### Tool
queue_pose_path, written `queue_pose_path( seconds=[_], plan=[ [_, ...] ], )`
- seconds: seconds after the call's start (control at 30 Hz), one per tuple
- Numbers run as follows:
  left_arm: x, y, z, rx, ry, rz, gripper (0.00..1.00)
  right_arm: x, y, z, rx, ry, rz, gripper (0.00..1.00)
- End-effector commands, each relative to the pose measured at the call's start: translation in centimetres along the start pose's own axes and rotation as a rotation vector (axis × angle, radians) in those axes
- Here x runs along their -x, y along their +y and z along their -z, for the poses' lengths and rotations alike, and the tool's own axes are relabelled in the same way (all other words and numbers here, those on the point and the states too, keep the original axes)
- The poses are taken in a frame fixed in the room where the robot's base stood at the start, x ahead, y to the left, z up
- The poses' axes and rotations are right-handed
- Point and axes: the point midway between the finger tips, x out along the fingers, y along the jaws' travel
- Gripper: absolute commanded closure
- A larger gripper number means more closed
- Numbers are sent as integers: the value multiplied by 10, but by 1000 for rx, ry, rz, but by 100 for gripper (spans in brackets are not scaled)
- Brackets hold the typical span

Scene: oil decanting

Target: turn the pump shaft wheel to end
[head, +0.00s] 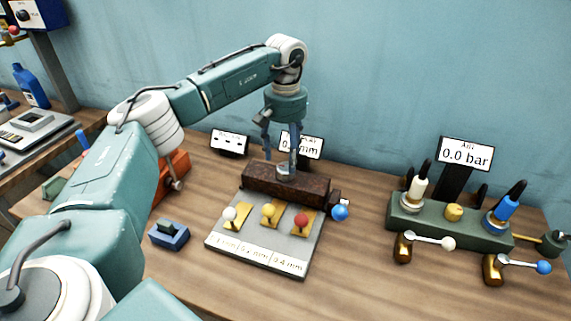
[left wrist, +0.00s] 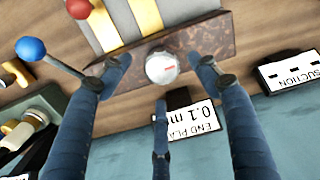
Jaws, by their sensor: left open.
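In the head view the wheel (head: 285,169) shows partly behind a finger, on the brown block (head: 258,182) behind the grey plate. My left gripper (head: 281,157) points down over the wheel. In the left wrist view its blue fingers (left wrist: 160,76) are spread around the wheel with gaps on both sides. It is open and holds nothing. My right gripper is not in view.
A rod with a blue ball (head: 340,213) sticks out at the block's right end. The grey plate (head: 225,247) carries white, yellow and red ball levers. A small display (left wrist: 194,117) reads 0.1. A green valve block (head: 450,229) stands right; bare wood lies between.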

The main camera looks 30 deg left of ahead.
Motion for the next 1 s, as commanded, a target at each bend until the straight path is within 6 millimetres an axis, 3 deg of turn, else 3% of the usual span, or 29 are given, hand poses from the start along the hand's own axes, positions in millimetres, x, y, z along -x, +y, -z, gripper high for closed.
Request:
queue_pose_path(
  seconds=[0.2, 0.4, 1.0],
  plan=[
    [48, 1, 0, -2, 2, -2, 38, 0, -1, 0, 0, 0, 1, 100],
    [73, 1, -2, -3, -2, 0, 38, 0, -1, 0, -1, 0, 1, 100],
    [78, 1, -2, -2, -3, 0, 38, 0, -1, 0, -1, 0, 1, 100]
  ],
)
